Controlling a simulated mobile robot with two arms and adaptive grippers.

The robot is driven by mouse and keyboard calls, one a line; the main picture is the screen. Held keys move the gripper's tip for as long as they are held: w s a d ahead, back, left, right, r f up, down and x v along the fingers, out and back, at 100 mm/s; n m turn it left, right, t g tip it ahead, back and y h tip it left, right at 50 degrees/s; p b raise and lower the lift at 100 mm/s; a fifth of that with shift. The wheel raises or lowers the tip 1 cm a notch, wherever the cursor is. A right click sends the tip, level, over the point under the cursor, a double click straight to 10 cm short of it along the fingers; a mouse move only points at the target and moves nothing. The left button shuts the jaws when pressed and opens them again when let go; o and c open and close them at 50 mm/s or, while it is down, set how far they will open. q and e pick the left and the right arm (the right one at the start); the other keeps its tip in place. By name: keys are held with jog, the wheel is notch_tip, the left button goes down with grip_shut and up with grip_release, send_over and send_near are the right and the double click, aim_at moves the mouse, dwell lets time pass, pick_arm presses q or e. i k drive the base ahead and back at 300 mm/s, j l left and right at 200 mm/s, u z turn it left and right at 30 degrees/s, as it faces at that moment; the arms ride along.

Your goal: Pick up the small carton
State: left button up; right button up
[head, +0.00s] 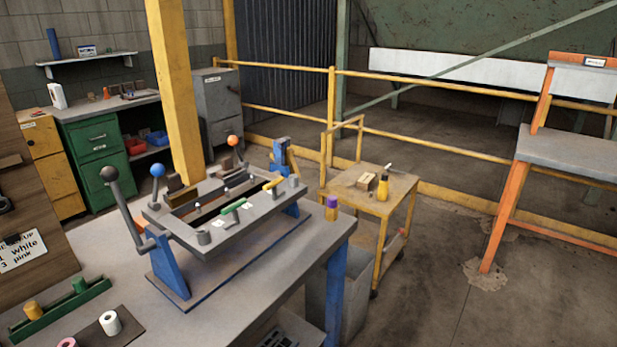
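A small tan box (367,181), which looks like the small carton, sits on top of the yellow cart (345,190) beyond the workbench. A yellow bottle (382,188) with a dark cap stands to its right, and a small pale item (388,168) lies behind it. The box is too small in the picture to read any marking. Neither of my grippers shows in the head view.
The grey workbench (265,285) fills the near left and carries a blue-and-grey lever machine (190,235), a purple-capped bottle (332,210) and a green tray (60,312). A yellow railing (450,145) runs behind the cart. Open floor (440,290) lies to the right.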

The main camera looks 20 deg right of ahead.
aim_at(368, 180)
jog(key=i+l+u, duration=0.2)
jog(key=l, duration=0.2)
jog(key=i+l+u, duration=0.2)
jog(key=l, duration=0.25)
jog(key=i+l+u, duration=0.2)
jog(key=l, duration=0.25)
jog(key=l+u, duration=0.2)
jog(key=l, duration=0.25)
jog(key=l+u, duration=0.15)
jog(key=l, duration=0.35)
jog(key=i, duration=0.05)
